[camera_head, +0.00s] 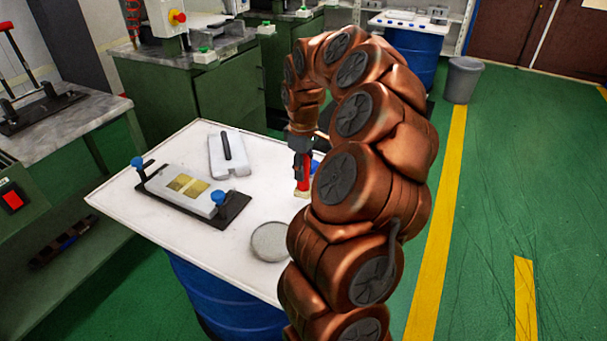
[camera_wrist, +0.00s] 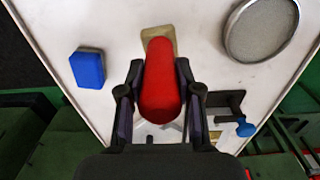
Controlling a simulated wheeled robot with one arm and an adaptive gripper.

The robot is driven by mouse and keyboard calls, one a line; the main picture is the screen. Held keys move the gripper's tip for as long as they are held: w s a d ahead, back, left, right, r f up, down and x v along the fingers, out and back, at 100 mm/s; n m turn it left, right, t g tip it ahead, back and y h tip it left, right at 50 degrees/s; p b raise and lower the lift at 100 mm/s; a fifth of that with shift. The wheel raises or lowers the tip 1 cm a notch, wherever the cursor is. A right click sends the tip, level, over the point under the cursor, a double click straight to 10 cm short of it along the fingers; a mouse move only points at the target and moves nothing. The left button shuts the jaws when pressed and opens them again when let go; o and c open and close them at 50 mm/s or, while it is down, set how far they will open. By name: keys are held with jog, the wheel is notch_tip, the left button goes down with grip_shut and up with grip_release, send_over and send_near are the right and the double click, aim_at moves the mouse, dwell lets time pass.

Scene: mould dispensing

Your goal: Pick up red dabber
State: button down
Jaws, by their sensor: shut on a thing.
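The red dabber (camera_wrist: 160,85) is upright between the fingers of my gripper (camera_wrist: 160,108) in the wrist view, and the fingers are shut on it. In the head view the dabber (camera_head: 302,172) shows below my gripper (camera_head: 300,142), near the right side of the white table top (camera_head: 160,215). A pale yellowish block (camera_head: 301,194) is at its lower end and also shows in the wrist view (camera_wrist: 158,37). I cannot tell whether its lower end touches the table. Part of the dabber is hidden by the fingers.
A round grey dish (camera_head: 270,242) lies near the table's front. A mould plate with blue knobs (camera_head: 188,190) is at left, and a white block with a dark handle (camera_head: 229,154) is behind it. A blue block (camera_wrist: 88,68) lies near the dabber. Green machines stand behind.

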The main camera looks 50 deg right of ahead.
jog(key=s+a+b, duration=0.1)
jog(key=s+a, duration=0.1)
jog(key=a, duration=0.5)
jog(key=s+a+r+b, duration=0.1)
jog(key=s+a, duration=0.1)
jog(key=a, duration=0.6)
jog(key=shift+s+r, duration=0.15)
jog(key=shift+s, duration=0.25)
